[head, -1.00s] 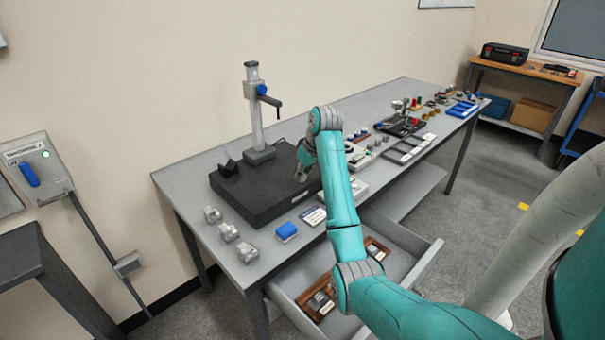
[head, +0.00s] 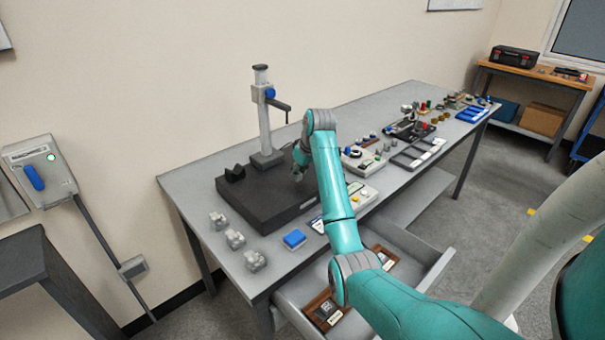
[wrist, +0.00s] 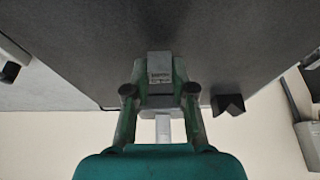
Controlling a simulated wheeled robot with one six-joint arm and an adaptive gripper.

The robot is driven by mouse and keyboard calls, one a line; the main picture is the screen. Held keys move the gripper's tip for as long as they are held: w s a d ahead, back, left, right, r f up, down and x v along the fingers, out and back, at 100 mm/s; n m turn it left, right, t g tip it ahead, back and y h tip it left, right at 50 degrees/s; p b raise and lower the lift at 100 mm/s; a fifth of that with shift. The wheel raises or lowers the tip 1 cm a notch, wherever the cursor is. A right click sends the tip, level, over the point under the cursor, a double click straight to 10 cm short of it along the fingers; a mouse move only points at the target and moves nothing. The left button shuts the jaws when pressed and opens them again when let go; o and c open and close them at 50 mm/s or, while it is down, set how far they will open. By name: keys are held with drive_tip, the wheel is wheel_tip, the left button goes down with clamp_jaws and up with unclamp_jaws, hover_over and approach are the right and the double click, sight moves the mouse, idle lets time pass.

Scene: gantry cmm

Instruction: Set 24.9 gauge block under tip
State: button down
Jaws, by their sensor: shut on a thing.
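My gripper (wrist: 160,90) is shut on a small grey gauge block (wrist: 159,66), which carries a marking too small to read. In the head view my gripper (head: 300,168) is low over the right part of the black granite plate (head: 245,207), near the column foot. The block is not clear in that view. The stand column (head: 264,128) rises from the plate's back edge, with a blue knob (head: 270,93) and a dark side arm (head: 280,105) reaching right, its tip above my gripper. I cannot tell whether the block touches the plate.
A black V-block (head: 234,173) sits at the plate's left back; it also shows in the wrist view (wrist: 228,104). Several grey blocks and a blue block (head: 294,239) line the table front. An open drawer (head: 405,285) holds wooden cases. Instruments crowd the table's right.

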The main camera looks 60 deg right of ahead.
sight(288, 176)
drive_tip(key=shift+w+d+f, duration=0.1)
drive_tip(key=shift+w+d, duration=0.1)
drive_tip(key=shift+w, duration=0.55)
drive_tip(key=shift+w+d+f, duration=0.1)
drive_tip(key=shift+w+d, duration=0.05)
drive_tip(key=shift+w, duration=0.6)
drive_tip(key=shift+w+d+f, duration=0.1)
drive_tip(key=shift+w+d, duration=0.1)
drive_tip(key=shift+w, duration=0.55)
drive_tip(key=shift+f, duration=0.35)
drive_tip(key=c, duration=0.9)
unclamp_jaws()
drive_tip(key=v, duration=1.2)
drive_tip(key=shift+s, duration=0.15)
drive_tip(key=shift+f, duration=0.1)
